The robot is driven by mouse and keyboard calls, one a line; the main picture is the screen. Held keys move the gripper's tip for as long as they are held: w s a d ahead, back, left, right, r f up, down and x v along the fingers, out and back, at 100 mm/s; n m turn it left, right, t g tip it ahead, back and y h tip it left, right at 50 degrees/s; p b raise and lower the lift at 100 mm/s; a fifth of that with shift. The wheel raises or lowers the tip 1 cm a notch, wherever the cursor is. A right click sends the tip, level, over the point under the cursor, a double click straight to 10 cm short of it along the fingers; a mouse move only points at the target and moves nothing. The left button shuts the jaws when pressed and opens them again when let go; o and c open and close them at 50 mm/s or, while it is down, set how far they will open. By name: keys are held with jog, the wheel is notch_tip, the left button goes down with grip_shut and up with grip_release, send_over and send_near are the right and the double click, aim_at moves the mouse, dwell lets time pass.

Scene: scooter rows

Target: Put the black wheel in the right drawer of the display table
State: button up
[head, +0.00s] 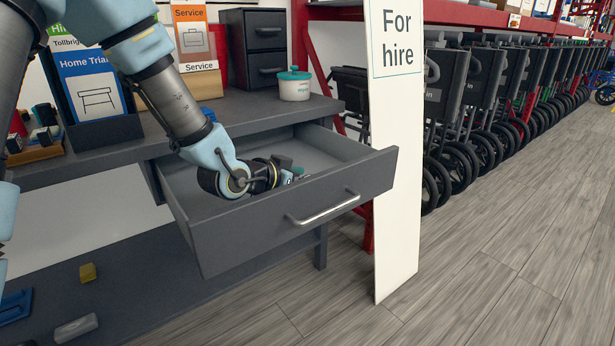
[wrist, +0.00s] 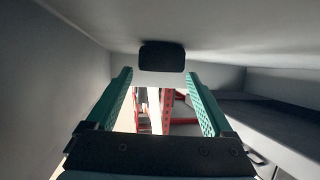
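The display table (head: 245,104) has a grey drawer (head: 240,228) pulled out on its right side. My gripper (head: 297,175) is down inside this drawer, close behind its front panel. In the wrist view my gripper (wrist: 158,74) shows two green fingers standing apart with nothing held between them. A small black rounded piece, seemingly the black wheel (wrist: 162,56), rests against the pale drawer surface just beyond the fingertips, apart from both. In the head view I cannot make out the wheel; my wrist and gripper hide that part of the drawer.
A teal-lidded white pot (head: 294,86), a black drawer box (head: 254,48) and brochure stands (head: 90,85) stand on the tabletop. A tall "For hire" board (head: 397,150) stands right beside the drawer. A yellow block (head: 88,272) lies on the lower shelf. Floor at right is clear.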

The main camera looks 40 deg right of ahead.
jog(key=shift+o, duration=0.7)
jog(key=shift+r, duration=0.25)
jog(key=p+v, duration=0.3)
jog(key=v, duration=0.9)
jog(key=shift+r, duration=0.35)
jog(key=shift+r, duration=0.1)
